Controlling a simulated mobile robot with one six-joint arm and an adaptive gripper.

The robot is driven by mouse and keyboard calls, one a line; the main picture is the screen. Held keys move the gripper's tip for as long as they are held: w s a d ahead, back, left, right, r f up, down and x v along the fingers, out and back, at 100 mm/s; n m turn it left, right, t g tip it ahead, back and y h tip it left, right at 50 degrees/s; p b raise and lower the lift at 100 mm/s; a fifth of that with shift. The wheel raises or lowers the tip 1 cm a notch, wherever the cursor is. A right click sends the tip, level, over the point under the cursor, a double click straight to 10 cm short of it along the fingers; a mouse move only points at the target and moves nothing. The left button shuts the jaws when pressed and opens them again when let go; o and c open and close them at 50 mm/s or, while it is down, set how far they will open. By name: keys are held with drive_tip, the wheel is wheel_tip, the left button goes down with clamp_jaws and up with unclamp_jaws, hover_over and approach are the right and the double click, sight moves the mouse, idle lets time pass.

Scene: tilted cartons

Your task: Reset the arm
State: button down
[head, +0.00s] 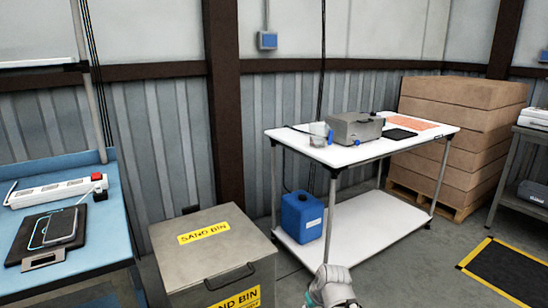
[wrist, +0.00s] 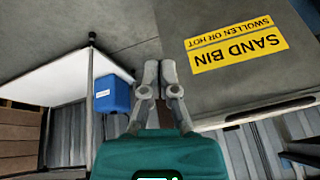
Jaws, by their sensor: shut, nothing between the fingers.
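My gripper (wrist: 159,68) shows in the wrist view with its two grey fingers side by side and close together, shut with nothing between them. Its teal body fills the bottom middle of that view. In the head view a grey piece of my arm (head: 333,287) shows at the bottom edge, in front of the white table; the rest of the arm is out of frame. The wrist view is turned over, with the sand bin's label upside down.
The sand bin (head: 212,262) stands left of my arm, its lid shut. The white table (head: 300,146) holds a grey box (head: 354,128); a blue canister (head: 302,217) is on its lower shelf. A blue bench (head: 100,245) is at left, stacked cartons (head: 450,125) at back right.

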drive_tip(key=s+d+f+m+g+h, duration=0.1)
drive_tip(key=s+d+m+g+h, duration=0.25)
drive_tip(key=s+d, duration=0.3)
wheel_tip(320, 180, up, 29)
drive_tip(key=p, duration=2.9)
drive_tip(key=shift+d+y, duration=0.15)
drive_tip(key=shift+y, duration=0.2)
drive_tip(key=shift+w+f, duration=0.1)
drive_tip(key=shift+f, duration=0.05)
